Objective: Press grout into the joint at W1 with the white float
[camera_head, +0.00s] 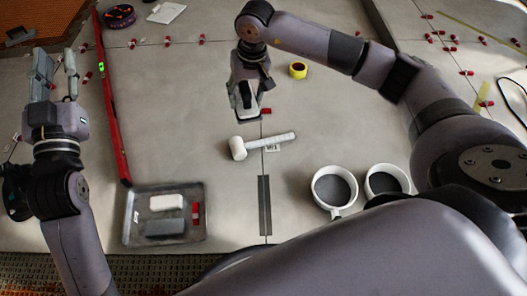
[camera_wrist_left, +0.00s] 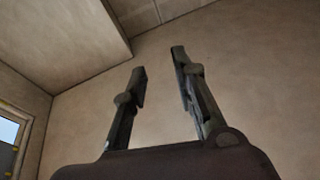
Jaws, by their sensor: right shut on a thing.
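My right gripper (camera_head: 247,88) is shut on a whitish tool with a flat base, which looks like the white float (camera_head: 246,116). The float is over the long joint in the grey floor, beyond the W1 label (camera_head: 272,148). I cannot tell whether its base touches the floor. A white mallet (camera_head: 262,143) lies across the joint at W1, its head to the left, partly beside the label. My left gripper (camera_head: 56,63) is open and empty at the far left, fingers pointing up; its two spread fingers also show in the left wrist view (camera_wrist_left: 160,66).
A tray (camera_head: 129,218) holds a white block (camera_head: 167,202), a grey block (camera_head: 165,227) and a red piece. Two cups (camera_head: 334,189) with grey contents stand at right. A red level (camera_head: 111,100) lies at left, a yellow roll (camera_head: 298,70) behind. Several red clips dot the joints.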

